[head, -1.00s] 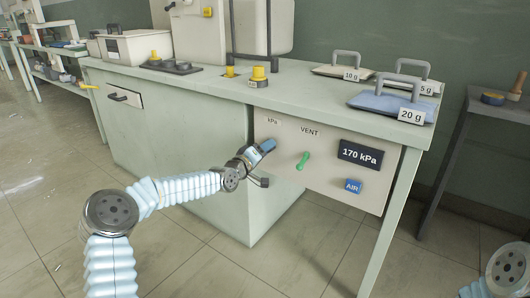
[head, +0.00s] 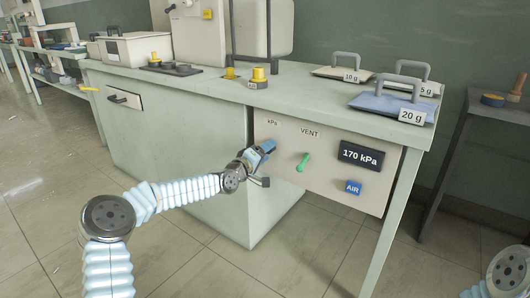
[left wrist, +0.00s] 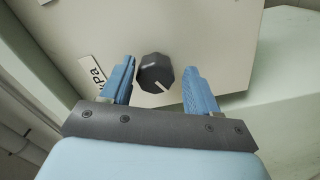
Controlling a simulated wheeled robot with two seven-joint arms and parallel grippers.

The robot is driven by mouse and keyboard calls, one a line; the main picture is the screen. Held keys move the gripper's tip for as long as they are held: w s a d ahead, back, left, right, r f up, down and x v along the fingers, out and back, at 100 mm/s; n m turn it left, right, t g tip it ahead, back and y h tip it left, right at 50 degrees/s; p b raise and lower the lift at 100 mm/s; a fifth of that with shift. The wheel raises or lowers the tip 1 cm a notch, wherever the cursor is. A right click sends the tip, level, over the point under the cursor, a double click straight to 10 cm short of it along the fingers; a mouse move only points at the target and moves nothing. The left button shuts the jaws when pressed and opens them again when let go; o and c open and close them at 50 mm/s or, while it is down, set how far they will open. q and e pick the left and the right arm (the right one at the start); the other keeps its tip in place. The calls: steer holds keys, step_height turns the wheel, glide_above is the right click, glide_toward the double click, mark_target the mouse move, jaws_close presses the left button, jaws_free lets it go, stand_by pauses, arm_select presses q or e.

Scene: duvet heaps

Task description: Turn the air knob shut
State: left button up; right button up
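My left gripper (head: 267,147) is at the panel on the front of the bench, just below the kPa label (head: 272,121). In the left wrist view its two blue fingers (left wrist: 158,88) are open, one on each side of a black knob (left wrist: 155,72) with a white pointer line. Gaps show between the knob and both fingers. The gripper hides this knob in the head view. A blue AIR block (head: 353,187) sits lower right on the same panel, apart from the gripper. My right gripper is out of view; only part of that arm shows at the lower right.
A green VENT lever (head: 303,162) and a dark display reading 170 kPa (head: 360,156) are right of the gripper. Labelled weights with handles (head: 392,105) and yellow fittings (head: 259,75) stand on the bench top (head: 300,92). The floor in front is clear.

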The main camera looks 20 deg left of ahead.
arm_select(q)
steer(key=shift+o, duration=0.5)
steer(key=shift+r, duration=0.15)
steer(key=v, duration=1.3)
steer(key=shift+s, duration=0.4)
steer(key=shift+a, duration=0.15)
